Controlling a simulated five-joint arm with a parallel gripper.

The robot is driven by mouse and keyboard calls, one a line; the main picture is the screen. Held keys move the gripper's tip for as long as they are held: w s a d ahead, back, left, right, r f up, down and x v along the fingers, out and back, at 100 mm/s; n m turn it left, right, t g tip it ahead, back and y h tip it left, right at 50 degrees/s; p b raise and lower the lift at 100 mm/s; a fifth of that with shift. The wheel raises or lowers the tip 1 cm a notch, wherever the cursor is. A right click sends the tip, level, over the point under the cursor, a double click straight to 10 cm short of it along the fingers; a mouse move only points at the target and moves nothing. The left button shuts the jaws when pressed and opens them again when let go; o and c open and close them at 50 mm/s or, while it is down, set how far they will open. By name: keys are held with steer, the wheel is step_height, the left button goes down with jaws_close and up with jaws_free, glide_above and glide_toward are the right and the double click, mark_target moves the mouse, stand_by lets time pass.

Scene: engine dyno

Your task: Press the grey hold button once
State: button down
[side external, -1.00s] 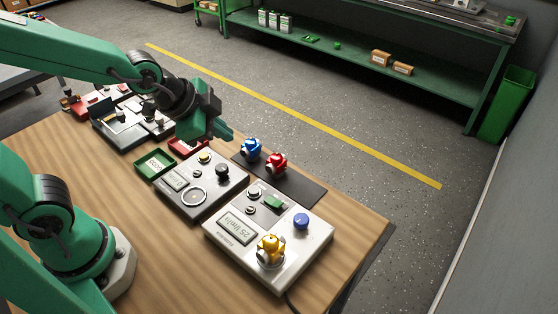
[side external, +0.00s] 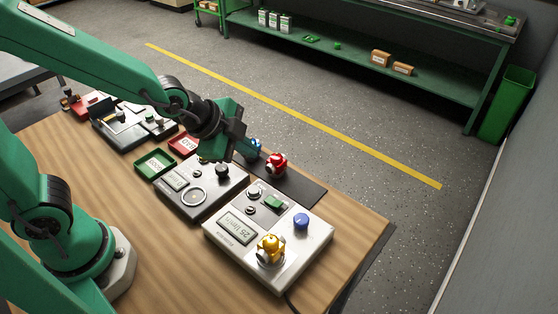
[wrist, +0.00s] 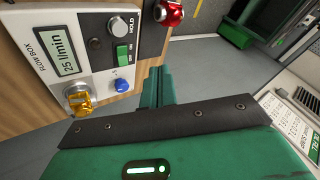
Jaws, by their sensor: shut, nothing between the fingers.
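The grey hold button (wrist: 117,26) is a round cap beside the word HOLD on the white flow box (wrist: 92,78) in the wrist view. In the side view the same button (side external: 254,193) is at the far edge of the flow box (side external: 222,244), near a green rocker switch (side external: 273,202). My gripper (side external: 250,150) is shut and empty, above and behind the box, overlapping the blue valve in the picture. In the wrist view its green fingers (wrist: 157,78) are right of the box, apart from the button.
A red valve (side external: 276,163) and partly hidden blue valve (side external: 255,144) stand on a dark mat (side external: 307,191). A grey box (side external: 205,207) sits left.

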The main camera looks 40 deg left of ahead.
mark_target(251, 190)
steer(key=shift+f, duration=0.15)
steer(key=shift+f, duration=4.2)
steer(key=shift+w+f, duration=0.1)
steer(key=shift+f, duration=0.6)
steer(key=shift+r, duration=0.2)
stand_by(0.6)
steer(key=shift+d+r, duration=0.1)
steer(key=shift+r, duration=0.4)
steer(key=shift+r, duration=0.1)
steer(key=shift+r, duration=2.45)
